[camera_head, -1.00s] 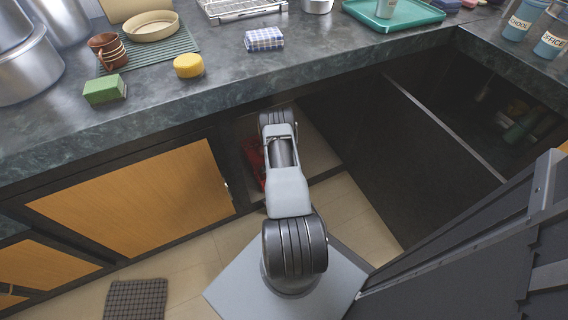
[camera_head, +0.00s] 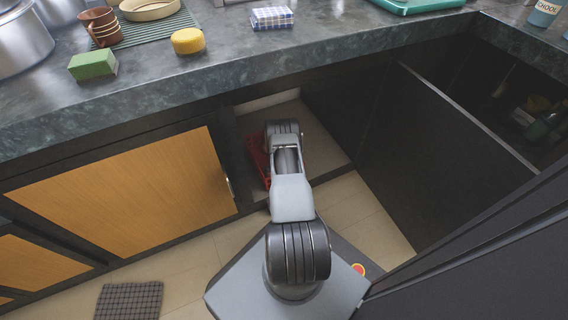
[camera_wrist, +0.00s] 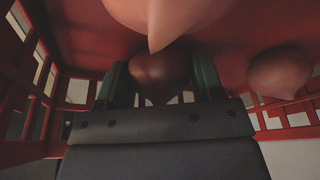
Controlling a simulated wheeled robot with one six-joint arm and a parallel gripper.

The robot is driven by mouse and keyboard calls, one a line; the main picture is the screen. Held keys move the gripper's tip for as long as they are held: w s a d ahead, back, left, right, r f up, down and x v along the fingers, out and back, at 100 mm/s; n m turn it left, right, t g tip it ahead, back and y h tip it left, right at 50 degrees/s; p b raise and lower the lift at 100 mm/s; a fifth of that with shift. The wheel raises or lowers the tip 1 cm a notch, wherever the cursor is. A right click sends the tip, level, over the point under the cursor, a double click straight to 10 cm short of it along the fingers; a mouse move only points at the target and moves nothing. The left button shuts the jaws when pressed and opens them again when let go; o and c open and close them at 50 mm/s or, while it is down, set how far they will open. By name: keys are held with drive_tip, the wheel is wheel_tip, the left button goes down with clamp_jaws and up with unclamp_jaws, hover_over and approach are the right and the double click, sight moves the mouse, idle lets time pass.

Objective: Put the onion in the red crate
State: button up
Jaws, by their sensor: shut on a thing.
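The red crate (camera_head: 259,162) sits in the open cupboard under the counter in the head view, partly behind my arm. The wrist view looks inside it, at its red slatted walls (camera_wrist: 28,75). My gripper (camera_wrist: 160,82) is inside the crate, shut on a dark brown-red onion (camera_wrist: 160,68) between its fingers. A large pale onion (camera_wrist: 168,14) with a pointed tip fills the top of the wrist view, close to the camera. Another onion (camera_wrist: 279,72) is at the right. In the head view my arm hides the gripper and the onions.
The dark countertop (camera_head: 225,70) overhangs the cupboard. A wooden door (camera_head: 130,195) is left of the opening and a dark panel (camera_head: 365,130) is right of it. A green sponge (camera_head: 93,65), yellow sponge (camera_head: 187,41) and checked cloth (camera_head: 272,18) lie on the counter.

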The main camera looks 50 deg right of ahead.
drive_tip(key=o, duration=1)
drive_tip(key=shift+p+v, duration=2)
drive_tip(key=shift+v, duration=1.85)
